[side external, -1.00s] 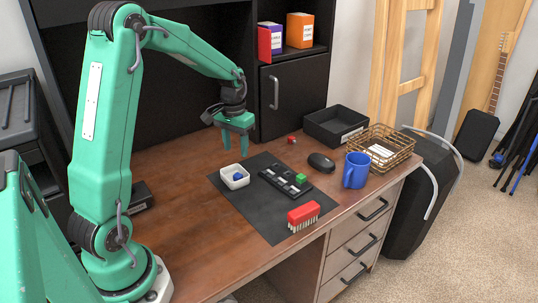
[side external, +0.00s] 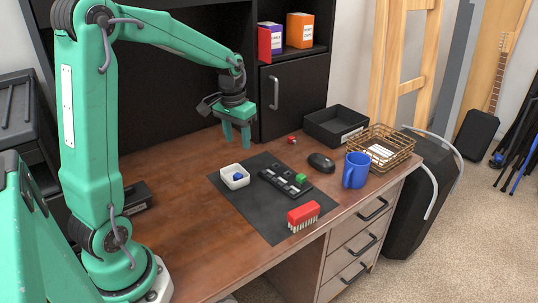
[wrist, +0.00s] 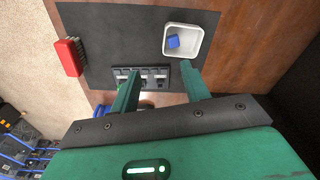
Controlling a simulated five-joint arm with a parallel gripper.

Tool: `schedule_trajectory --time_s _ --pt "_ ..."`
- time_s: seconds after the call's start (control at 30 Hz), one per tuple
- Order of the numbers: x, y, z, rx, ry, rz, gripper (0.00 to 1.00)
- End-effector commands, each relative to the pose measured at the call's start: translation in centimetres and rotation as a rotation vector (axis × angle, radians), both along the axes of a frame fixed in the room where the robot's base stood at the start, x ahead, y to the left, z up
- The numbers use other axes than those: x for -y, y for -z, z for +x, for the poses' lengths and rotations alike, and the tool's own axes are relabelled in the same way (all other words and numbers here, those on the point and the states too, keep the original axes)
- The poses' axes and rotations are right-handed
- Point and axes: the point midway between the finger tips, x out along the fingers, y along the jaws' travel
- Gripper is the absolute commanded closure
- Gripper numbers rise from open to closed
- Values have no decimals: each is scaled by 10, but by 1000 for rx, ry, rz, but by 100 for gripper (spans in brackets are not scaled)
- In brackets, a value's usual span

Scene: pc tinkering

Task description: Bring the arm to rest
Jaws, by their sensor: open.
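My green gripper (side external: 237,137) hangs in the air above the back of the desk, behind the dark mat, with its fingers pointing down. In the wrist view its two fingers (wrist: 160,92) are apart with nothing between them. The arm reaches out from the left and is held up over the desk. The gripper touches nothing that I can see.
On the dark mat (side external: 247,212) are a white bowl (side external: 235,184) with a blue piece inside, a small black keypad (side external: 278,181) with a green cap (side external: 300,178), and a red brush (side external: 303,214). A mouse (side external: 321,162), blue mug (side external: 355,171), wire basket (side external: 397,139) and black tray (side external: 335,140) stand right.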

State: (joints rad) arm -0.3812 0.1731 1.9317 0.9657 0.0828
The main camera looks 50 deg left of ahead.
Motion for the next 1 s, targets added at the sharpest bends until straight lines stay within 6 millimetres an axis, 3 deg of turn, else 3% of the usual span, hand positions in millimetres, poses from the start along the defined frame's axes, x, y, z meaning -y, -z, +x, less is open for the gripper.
schedule_trajectory --time_s 0.2,0.5,1.0 --pt "37 -33 -21 74 56 25 54" --pt "81 -63 -57 175 129 49 54" --pt "136 -82 -127 347 247 61 54"
